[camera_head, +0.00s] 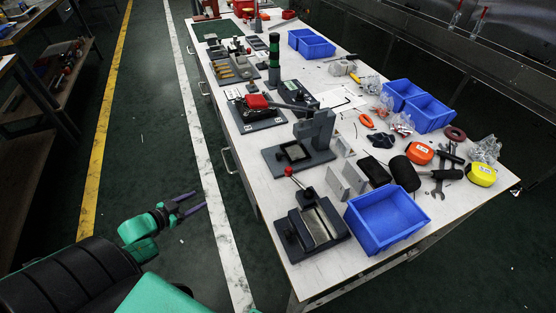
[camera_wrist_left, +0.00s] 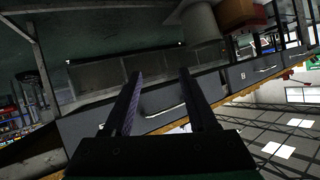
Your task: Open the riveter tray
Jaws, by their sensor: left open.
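My left gripper (camera_head: 199,201) is open and empty, over the floor to the left of the long workbench (camera_head: 285,225). Its fingers point toward the bench's side. Drawers with pale bar handles line that side. The nearest handle (camera_head: 228,162) lies beyond the fingertips, with a clear gap between. In the left wrist view, the gripper (camera_wrist_left: 160,74) shows two parted dark fingers, with a grey drawer front and its curved handle (camera_wrist_left: 166,110) seen between and behind them. No label shows which drawer is the riveter tray. My right gripper is not in view.
Tools and more bins cover the top. The green floor between the bench and the yellow line (camera_head: 105,120) is clear.

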